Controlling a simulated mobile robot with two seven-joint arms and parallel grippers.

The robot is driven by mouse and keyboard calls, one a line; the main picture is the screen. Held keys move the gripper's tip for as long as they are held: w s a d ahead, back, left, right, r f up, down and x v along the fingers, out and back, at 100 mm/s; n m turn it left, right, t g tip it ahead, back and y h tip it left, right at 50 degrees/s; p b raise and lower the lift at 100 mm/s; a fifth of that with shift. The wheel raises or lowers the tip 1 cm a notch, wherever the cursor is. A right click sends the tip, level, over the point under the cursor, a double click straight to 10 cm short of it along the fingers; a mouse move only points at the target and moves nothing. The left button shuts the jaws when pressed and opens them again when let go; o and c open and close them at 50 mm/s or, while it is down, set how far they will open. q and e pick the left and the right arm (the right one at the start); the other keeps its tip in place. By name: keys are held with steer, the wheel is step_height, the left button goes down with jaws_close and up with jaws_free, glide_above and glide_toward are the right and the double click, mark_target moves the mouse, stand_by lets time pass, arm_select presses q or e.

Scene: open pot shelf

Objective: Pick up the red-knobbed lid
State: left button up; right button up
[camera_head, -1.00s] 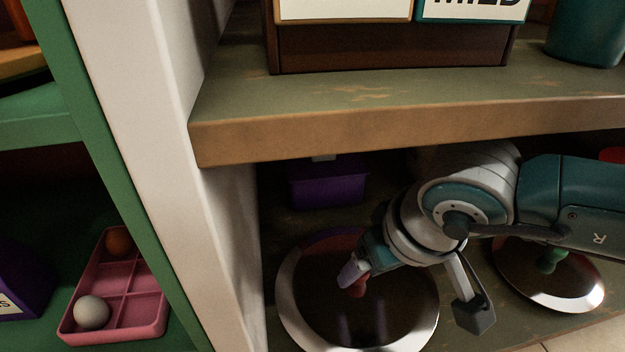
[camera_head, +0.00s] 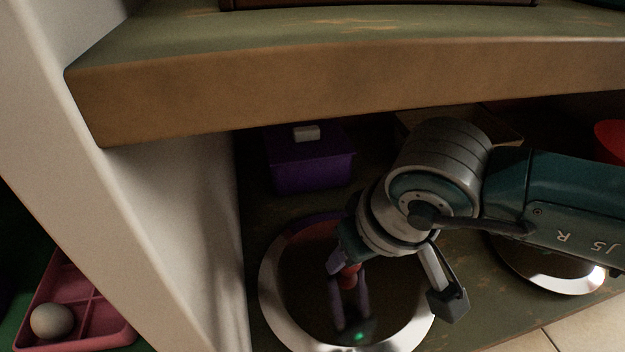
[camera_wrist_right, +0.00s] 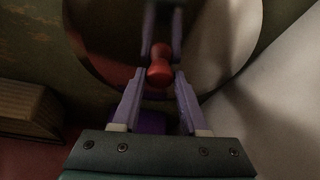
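The red-knobbed lid (camera_head: 275,307) is a round, shiny lid with a bright metal rim, on the lower shelf in the head view. Its red knob (camera_head: 348,276) points up, and the knob also shows in the wrist view (camera_wrist_right: 160,67). My right gripper (camera_head: 344,266) is directly above the lid at the knob. In the wrist view its two purple fingers (camera_wrist_right: 161,76) are apart, one on each side of the knob, with a small gap visible. The fingers reflect in the lid. My right arm hides part of the shelf behind. My left gripper is not in view.
A purple box (camera_head: 311,170) with a pale handle stands behind the lid. Another lid (camera_head: 555,275) lies to the right, partly under my arm. The upper shelf board (camera_head: 350,85) hangs above, and a white side panel (camera_head: 190,240) stands close on the left.

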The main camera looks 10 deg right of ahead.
steer(key=shift+w, duration=0.15)
steer(key=shift+c, duration=0.7)
steer(key=shift+s+d, duration=0.1)
steer(key=shift+s, duration=0.1)
jaws_close()
